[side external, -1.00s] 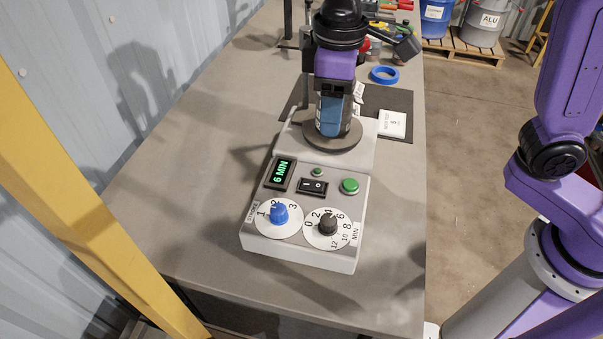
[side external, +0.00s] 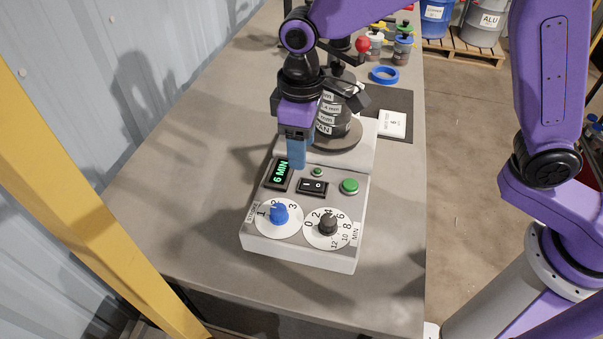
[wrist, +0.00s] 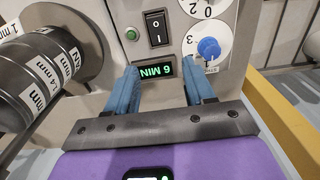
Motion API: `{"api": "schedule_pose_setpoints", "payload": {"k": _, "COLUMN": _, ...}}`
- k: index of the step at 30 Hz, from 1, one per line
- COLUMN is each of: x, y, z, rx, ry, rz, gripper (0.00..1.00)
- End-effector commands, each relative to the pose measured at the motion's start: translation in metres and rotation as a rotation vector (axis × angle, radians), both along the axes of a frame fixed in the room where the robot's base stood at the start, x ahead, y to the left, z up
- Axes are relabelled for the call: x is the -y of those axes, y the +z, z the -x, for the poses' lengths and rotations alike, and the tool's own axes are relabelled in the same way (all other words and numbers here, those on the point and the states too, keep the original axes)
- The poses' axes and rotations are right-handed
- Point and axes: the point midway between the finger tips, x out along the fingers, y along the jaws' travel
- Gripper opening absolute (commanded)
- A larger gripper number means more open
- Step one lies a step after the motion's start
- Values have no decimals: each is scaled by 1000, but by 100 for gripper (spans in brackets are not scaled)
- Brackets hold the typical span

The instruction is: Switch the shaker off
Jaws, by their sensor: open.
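The shaker (side external: 300,255) is a light grey machine on the bench with a sloped control panel. Its black rocker switch (side external: 312,187), marked with a line and a circle, sits mid-panel and also shows in the wrist view (wrist: 157,28). The display (side external: 282,174) reads 6 MIN in green and is lit. A stack of dark grey labelled sieves (side external: 337,120) stands on the shaker's round plate. My gripper (wrist: 162,80) is open and empty, its blue fingers pointing at the panel on either side of the display. I cannot tell whether they touch it.
The panel also has a blue knob (side external: 279,213), a black knob (side external: 327,224), a green button (side external: 349,186) and a small green light (side external: 317,172). A blue tape ring (side external: 385,75) and several small jars lie behind. The bench front is clear.

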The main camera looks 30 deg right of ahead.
Motion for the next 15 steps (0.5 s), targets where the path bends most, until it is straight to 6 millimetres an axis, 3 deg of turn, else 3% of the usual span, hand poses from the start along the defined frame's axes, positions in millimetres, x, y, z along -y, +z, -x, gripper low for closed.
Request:
{"api": "schedule_pose_setpoints", "payload": {"k": 6, "x": 0, "y": -42, "z": 0, "rx": -4, "ry": 0, "rz": 4, "gripper": 53}}
{"api": "schedule_pose_setpoints", "payload": {"k": 15, "x": 0, "y": -78, "z": 0, "rx": -1, "ry": 0, "rz": 1, "gripper": 53}}
